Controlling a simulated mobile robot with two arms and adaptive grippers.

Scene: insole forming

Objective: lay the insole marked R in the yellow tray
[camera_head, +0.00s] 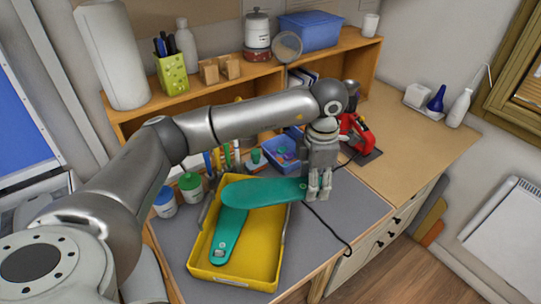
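The yellow tray (275,240) stands on the grey mat at the front of the bench. A green insole (220,238) lies in it, along its left side, with a small pale mark near its front end that I cannot read. A second green insole (262,192) is above the tray's back part, crossing over the first one's far end. My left gripper (319,192) is at this insole's right end, with its fingers pointing down and seemingly shut on it. I cannot read which insole is marked R. My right gripper is not in view.
Blue-lidded and green-lidded jars (190,186) stand left of the tray. A small blue bin (281,153) and a red device (356,133) are behind. A black cable (330,228) runs over the mat on the right. The wooden bench top (415,140) at right is mostly clear.

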